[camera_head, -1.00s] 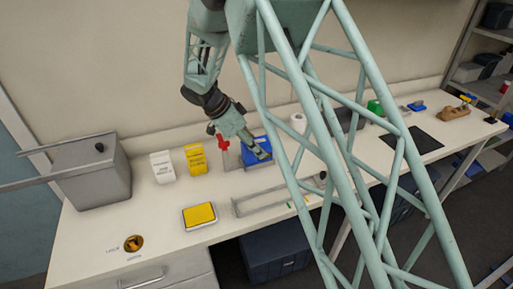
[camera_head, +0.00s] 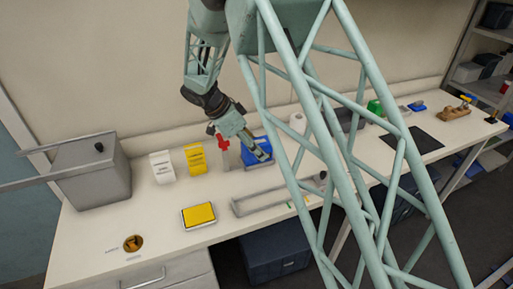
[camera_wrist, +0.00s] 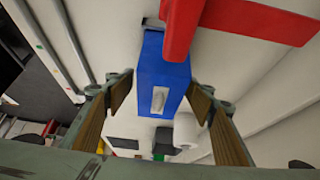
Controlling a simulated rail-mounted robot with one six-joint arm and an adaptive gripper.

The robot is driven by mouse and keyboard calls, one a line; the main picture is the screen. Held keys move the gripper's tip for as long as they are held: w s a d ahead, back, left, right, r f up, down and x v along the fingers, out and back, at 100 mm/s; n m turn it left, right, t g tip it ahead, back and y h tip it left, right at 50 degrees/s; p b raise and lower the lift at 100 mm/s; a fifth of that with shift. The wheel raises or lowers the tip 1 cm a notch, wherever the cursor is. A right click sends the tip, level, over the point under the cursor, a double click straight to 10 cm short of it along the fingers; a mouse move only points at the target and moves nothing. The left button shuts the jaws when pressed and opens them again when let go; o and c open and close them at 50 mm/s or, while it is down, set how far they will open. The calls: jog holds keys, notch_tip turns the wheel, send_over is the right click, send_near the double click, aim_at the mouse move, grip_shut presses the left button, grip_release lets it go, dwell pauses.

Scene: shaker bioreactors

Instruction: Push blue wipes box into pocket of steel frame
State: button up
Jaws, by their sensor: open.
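The blue wipes box (camera_head: 248,157) stands on the bench behind my gripper, which partly hides it in the head view. In the wrist view the blue box (camera_wrist: 160,72) lies between my two fingers, with a pale wipe or slot on its facing side. My gripper (camera_head: 264,158) is open, its wood-coloured finger pads apart on either side of the box; a gap shows at each side. The low steel frame (camera_head: 268,203) lies on the bench in front of the box, partly hidden by my lattice structure. Metal rails, likely the same frame, show at the wrist view's upper left (camera_wrist: 68,40).
A red-topped item (camera_head: 223,142) stands just left of the box and looms close in the wrist view (camera_wrist: 205,22). White (camera_head: 162,167) and yellow (camera_head: 195,158) packs and a yellow-topped tray (camera_head: 199,214) are further left. A white roll (camera_head: 298,122) stands behind right.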

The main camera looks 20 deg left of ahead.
jog(key=shift+a+r, duration=0.1)
jog(key=shift+r, duration=0.05)
jog(key=v, duration=1.1)
jog(key=shift+a+r, duration=0.2)
jog(key=shift+r, duration=0.1)
jog(key=shift+s, duration=0.15)
dwell(0.4)
